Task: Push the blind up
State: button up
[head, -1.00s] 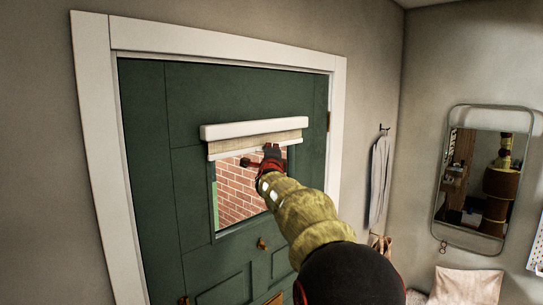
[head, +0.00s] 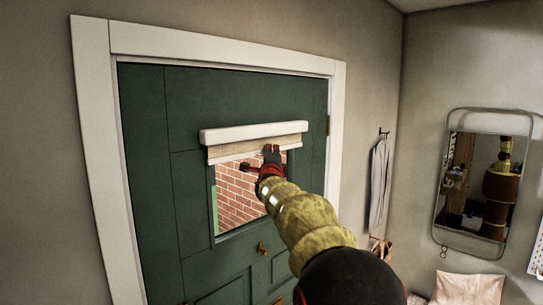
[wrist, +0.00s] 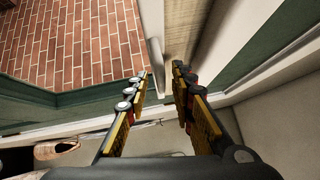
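The blind has a white top rail (head: 256,131), a short band of tan fabric (head: 232,150) and a thin pale bottom bar. It hangs over the top of the window in the green door, mostly rolled up. My gripper (head: 271,153) is at the right part of the blind's lower edge and hides some of it. In the wrist view my gripper (wrist: 161,78) is open. The pale bottom bar (wrist: 157,62) lies near the gap between the fingertips, with the tan fabric (wrist: 184,34) beside it. I cannot tell whether a finger touches the bar.
The green door (head: 150,150) is closed in a white frame (head: 91,130). A brick wall (head: 238,190) shows through the window. A small knob (head: 262,249) is below it. A towel (head: 379,185) and a mirror (head: 480,190) hang at the right.

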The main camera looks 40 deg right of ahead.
jog(key=v, duration=1.2)
jog(key=shift+c, duration=0.3)
